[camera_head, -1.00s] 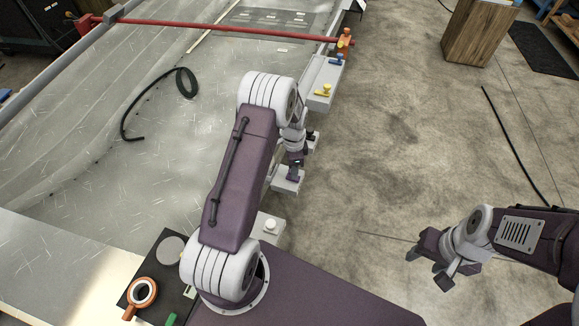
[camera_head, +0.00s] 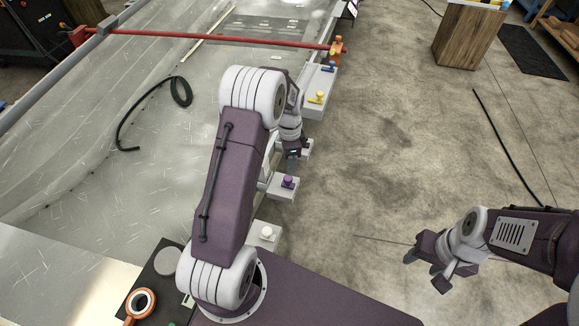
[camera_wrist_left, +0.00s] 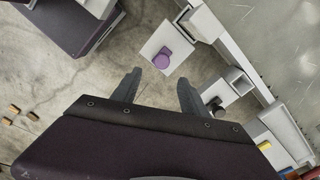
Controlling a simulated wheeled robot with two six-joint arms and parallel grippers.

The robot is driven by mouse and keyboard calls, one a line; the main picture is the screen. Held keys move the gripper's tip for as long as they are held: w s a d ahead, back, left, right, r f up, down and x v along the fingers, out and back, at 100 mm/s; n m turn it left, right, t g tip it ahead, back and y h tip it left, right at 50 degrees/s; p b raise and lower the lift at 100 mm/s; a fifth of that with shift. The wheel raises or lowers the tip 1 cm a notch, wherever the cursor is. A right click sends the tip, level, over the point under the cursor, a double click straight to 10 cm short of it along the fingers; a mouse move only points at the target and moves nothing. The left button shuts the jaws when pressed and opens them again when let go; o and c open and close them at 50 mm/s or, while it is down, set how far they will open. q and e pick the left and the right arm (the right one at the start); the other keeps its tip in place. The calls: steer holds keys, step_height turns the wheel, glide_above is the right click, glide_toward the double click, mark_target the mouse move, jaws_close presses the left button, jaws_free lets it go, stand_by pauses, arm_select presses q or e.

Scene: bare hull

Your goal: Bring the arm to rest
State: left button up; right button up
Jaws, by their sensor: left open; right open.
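My left arm reaches forward over the hull edge. Its gripper (camera_head: 292,153) is partly hidden by my own arm and sits just beyond a purple knob (camera_head: 289,182) on a white block. In the left wrist view my left gripper (camera_wrist_left: 158,90) is open, with both dark fingers apart and nothing between them. The purple knob (camera_wrist_left: 162,59) shows ahead of the fingertips, clear of them. My right gripper (camera_head: 425,269) is open and empty over bare floor at the lower right.
A red bar (camera_head: 200,35) crosses the hull (camera_head: 90,180). A black hose (camera_head: 127,115) lies on it. The floor (camera_head: 400,150) at right is mostly clear.

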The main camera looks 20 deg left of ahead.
arm_select(q)
steer(key=shift+r, duration=0.15)
stand_by(0.3)
steer(key=d+r+t+p, duration=0.1)
steer(key=d+r+p, duration=0.3)
steer(key=r, duration=0.7)
steer(key=s+d+r+n+p, duration=0.1)
steer(key=s+d+r+p, duration=0.1)
steer(key=s+r+p, duration=0.35)
steer(key=s+d+f+n, duration=0.1)
steer(key=s+n, duration=0.9)
steer(key=s, duration=0.3)
steer(key=shift+d+f+b, duration=0.2)
steer(key=shift+f+b, duration=0.1)
steer(key=shift+b, duration=0.1)
